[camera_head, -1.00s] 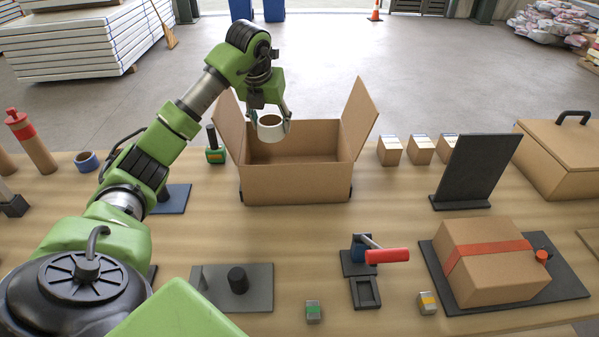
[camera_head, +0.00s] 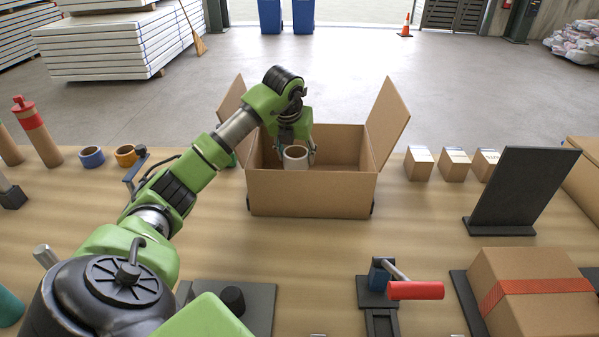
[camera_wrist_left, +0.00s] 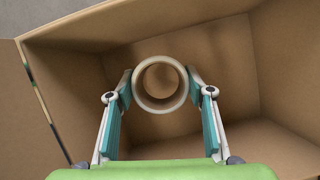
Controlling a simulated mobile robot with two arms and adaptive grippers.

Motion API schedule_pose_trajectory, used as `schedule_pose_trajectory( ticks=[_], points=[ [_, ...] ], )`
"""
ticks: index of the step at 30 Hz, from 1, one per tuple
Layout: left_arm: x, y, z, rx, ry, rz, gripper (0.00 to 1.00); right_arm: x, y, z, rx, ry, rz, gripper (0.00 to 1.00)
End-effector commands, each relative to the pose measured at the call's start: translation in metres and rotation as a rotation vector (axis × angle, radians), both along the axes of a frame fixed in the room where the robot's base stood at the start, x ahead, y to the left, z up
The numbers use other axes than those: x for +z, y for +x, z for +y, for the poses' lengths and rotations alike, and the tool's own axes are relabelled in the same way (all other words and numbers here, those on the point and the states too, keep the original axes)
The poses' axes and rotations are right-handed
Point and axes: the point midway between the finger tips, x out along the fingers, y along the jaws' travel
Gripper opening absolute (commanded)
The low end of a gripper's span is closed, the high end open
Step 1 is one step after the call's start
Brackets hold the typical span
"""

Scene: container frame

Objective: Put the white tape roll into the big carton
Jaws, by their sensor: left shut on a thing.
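The white tape roll (camera_head: 295,158) is held by my left gripper (camera_head: 296,156), with its hole facing up. The big carton (camera_head: 312,193) stands open on the table, side flaps raised. In the head view the roll is within the carton's opening, its lower part hidden behind the front wall. In the left wrist view the roll (camera_wrist_left: 160,84) sits between the two fingers of my left gripper (camera_wrist_left: 161,88), with the carton's inner walls (camera_wrist_left: 285,60) around it. I cannot tell whether the roll touches the carton's floor. My right gripper is not in view.
Small boxes (camera_head: 453,164) and a black upright panel (camera_head: 525,190) stand right of the carton. A taped carton (camera_head: 530,290) and a red-handled tape tool (camera_head: 415,290) are in front. Blue (camera_head: 91,157) and orange (camera_head: 126,156) rolls lie at left. The table before the carton is mostly clear.

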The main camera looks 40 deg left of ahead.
Motion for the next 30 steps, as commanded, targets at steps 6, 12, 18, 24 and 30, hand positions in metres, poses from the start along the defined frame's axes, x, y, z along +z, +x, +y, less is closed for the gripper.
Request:
schedule_pose_trajectory(
  ticks=[6, 12, 18, 24, 30],
  points=[
    [-0.018, 0.0, 0.0, 0.0, 0.0, 0.001, 0.24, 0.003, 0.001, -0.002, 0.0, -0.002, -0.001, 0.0],
    [-0.045, 0.0, 0.0, -0.001, -0.001, 0.001, 0.24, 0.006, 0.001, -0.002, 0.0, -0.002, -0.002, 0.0],
    [-0.049, 0.0, 0.0, 0.0, 0.001, -0.002, 0.24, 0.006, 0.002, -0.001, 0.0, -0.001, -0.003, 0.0],
    [-0.051, 0.0, 0.0, 0.0, 0.0, -0.001, 0.59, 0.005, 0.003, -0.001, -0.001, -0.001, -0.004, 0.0],
    [-0.051, 0.0, 0.0, 0.0, 0.0, -0.001, 0.65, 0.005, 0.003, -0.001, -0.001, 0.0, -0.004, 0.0]
  ],
)
